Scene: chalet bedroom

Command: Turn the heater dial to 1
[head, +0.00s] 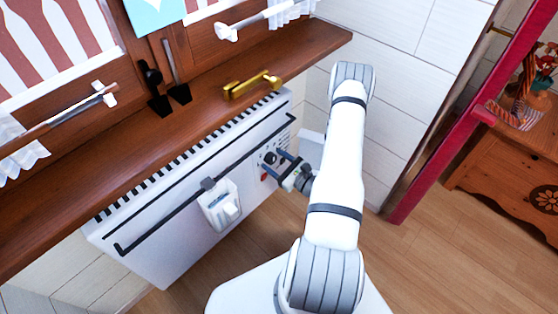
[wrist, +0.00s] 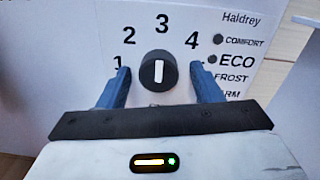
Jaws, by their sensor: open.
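The heater (head: 170,215) is a white panel under the wooden sill. Its dial (wrist: 158,70) is a round black knob with a white line that stands upright and points at the 3. The numbers 1, 2, 3 and 4 curve around the dial from left to right; the 1 is partly covered by a finger. My gripper (wrist: 158,85) is open, with one blue finger on each side of the dial and a visible gap to it on both sides. In the head view my gripper (head: 274,168) is at the heater's right end, close to the dial (head: 270,158).
A black rail (head: 165,210) runs along the heater front, with a white container (head: 220,206) hanging on it. The wooden sill (head: 200,120) juts out above, with a brass handle (head: 252,85) near it. The wooden floor (head: 410,260) is clear at right.

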